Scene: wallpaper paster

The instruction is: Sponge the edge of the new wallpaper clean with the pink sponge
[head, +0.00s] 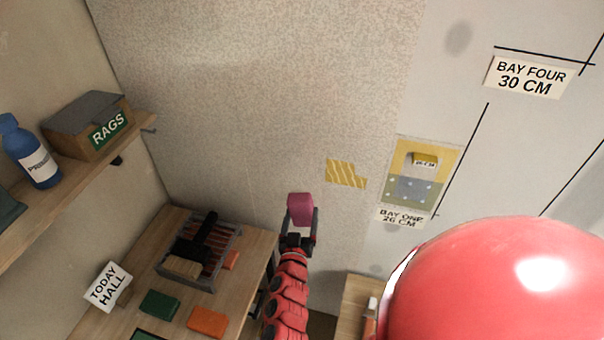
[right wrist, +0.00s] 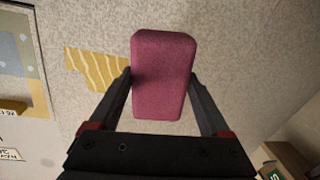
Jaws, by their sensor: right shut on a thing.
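The pink sponge (head: 300,208) is held upright between the fingers of my right gripper (head: 300,228); it fills the middle of the right wrist view (right wrist: 163,75). The gripper is shut on it, in front of the speckled wallpaper (head: 260,90). Whether the sponge touches the wall, I cannot tell. A yellow patch with pale stripes (head: 345,174) is on the wallpaper, up and right of the sponge; the right wrist view shows it left of the sponge (right wrist: 95,69). The wallpaper's right edge borders plain grey wall (head: 465,130). My left gripper is not in view.
A wooden table (head: 225,308) at lower left holds a slatted tray (head: 228,247), a green block (head: 160,304) and an orange block (head: 207,321). A shelf (head: 90,180) carries a rags box (head: 80,135) and blue bottle (head: 30,155). A sample board (head: 401,157) hangs at right.

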